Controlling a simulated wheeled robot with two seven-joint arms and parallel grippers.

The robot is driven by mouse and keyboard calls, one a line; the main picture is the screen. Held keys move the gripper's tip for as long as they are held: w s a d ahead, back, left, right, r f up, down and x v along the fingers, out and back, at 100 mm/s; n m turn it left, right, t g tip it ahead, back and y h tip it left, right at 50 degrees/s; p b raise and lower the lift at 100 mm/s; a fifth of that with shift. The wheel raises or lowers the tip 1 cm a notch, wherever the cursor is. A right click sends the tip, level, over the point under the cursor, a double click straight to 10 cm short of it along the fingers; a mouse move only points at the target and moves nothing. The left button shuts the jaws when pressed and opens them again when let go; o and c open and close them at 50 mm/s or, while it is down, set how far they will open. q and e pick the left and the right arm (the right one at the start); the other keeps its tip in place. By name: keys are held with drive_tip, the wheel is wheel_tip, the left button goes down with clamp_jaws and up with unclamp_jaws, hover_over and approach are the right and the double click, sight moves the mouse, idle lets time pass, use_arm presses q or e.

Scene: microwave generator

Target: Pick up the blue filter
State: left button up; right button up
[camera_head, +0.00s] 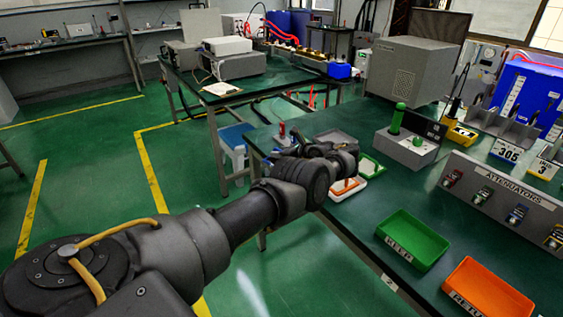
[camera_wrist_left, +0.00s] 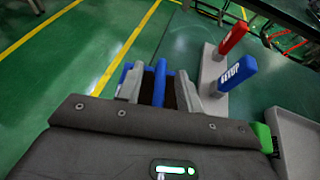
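In the left wrist view, a blue filter (camera_wrist_left: 237,73) with white lettering stands on a pale grey holder (camera_wrist_left: 211,72), to the right of my left gripper (camera_wrist_left: 161,88). A red filter (camera_wrist_left: 233,38) stands behind it on the same holder. In the head view my left gripper (camera_head: 284,146) is at the table's left edge, close to the red filter (camera_head: 282,129). There the blue filter is hidden behind the gripper and wrist. My right gripper is not in view.
The green table (camera_head: 400,193) carries a green tray (camera_head: 411,239), an orange tray (camera_head: 484,291), an attenuator rack (camera_head: 497,203) and a grey box with a green knob (camera_head: 406,148). A blue-topped stool (camera_head: 234,134) stands just left of the table. A white-and-orange piece lies under my wrist.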

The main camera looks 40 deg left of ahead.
use_arm(q)
clamp_jaws()
drive_tip(key=shift+r, duration=0.1)
idle(0.4)
